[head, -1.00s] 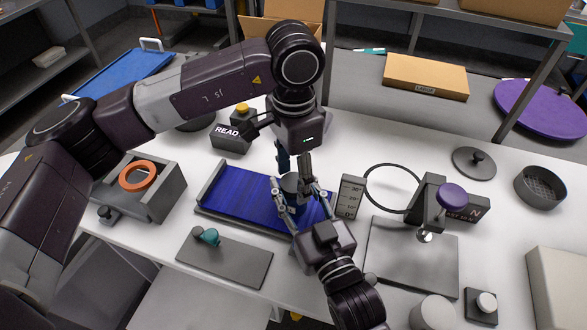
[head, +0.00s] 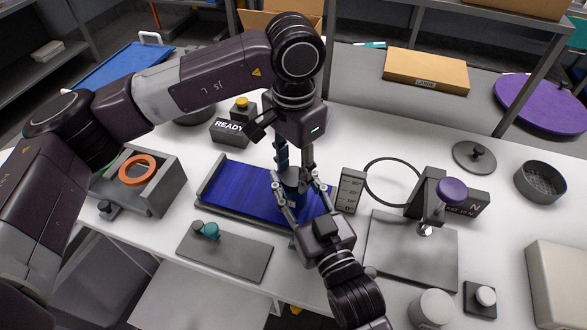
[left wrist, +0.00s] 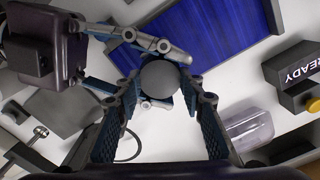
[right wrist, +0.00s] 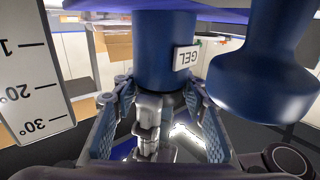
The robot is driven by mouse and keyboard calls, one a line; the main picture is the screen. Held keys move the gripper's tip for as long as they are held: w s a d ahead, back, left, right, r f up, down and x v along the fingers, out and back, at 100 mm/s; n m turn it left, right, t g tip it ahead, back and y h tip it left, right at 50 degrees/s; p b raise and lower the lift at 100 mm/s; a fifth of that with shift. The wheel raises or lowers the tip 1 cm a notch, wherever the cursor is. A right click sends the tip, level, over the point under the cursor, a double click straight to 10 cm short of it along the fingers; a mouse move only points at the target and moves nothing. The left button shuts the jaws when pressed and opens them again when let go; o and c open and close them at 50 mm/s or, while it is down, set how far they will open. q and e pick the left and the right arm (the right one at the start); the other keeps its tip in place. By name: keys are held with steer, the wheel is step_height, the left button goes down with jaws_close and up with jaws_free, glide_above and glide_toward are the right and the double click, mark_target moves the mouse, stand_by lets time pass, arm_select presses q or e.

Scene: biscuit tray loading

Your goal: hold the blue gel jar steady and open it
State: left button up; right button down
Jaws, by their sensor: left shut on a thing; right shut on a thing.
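The blue gel jar (right wrist: 160,50) appears upside down in the right wrist view, with its GEL label to one side. My right gripper (right wrist: 150,105) is shut on the jar's body from the front; it also shows in the head view (head: 300,195). The dark grey round lid (left wrist: 160,78) faces up in the left wrist view. My left gripper (left wrist: 160,95) comes from above, its blue-padded fingers on either side of the lid. It is shut on the lid and also shows in the head view (head: 294,168). The fingers partly hide the jar.
A blue mat bed (head: 238,185) lies under the hands. An orange-ringed grey box (head: 160,185) is left, a READY box (head: 230,130) behind. A large blue rounded shape (right wrist: 262,70) is beside the jar.

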stand_by(0.3)
arm_select(q)
steer(key=o, duration=1.3)
steer(key=shift+c, duration=0.2)
steer(key=shift+r, duration=2.4)
step_height(320, 180, up, 3)
steer(key=m, duration=0.2)
steer(key=shift+m, duration=0.3)
steer(key=shift+f, duration=0.15)
step_height(320, 180, down, 8)
steer(key=shift+r, duration=0.25)
